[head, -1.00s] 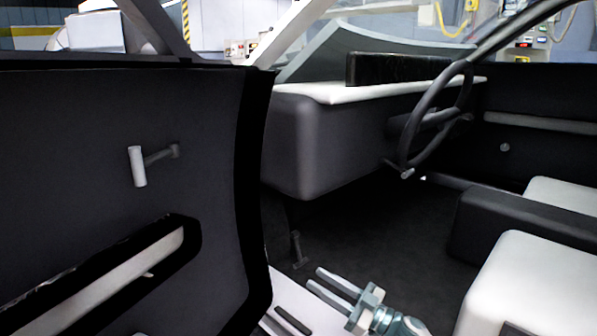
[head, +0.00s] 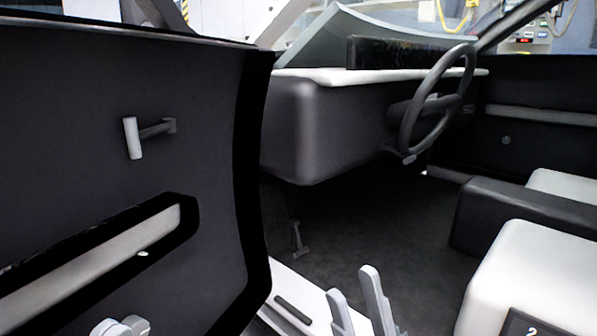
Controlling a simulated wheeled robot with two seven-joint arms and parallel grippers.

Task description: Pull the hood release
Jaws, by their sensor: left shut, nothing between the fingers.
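A small dark grey T-shaped lever (head: 297,240), which looks like the hood release, hangs low in the footwell under the near end of the dashboard. My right gripper (head: 353,281) is at the bottom centre, its two grey fingers pointing up and apart, with nothing visible between them. It is below and right of the lever, clear of it in the picture. My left gripper (head: 121,325) shows only as pale rounded parts at the lower left edge, in front of the open door; it is shut, and most of it is cut off.
The open door (head: 60,130) fills the left, with a grey handle (head: 133,138) and a pale armrest strip (head: 110,245). The white sill (head: 300,285) has a dark slot. The dashboard (head: 330,130), steering wheel (head: 412,125) and white seat (head: 515,255) bound the open footwell floor (head: 375,225).

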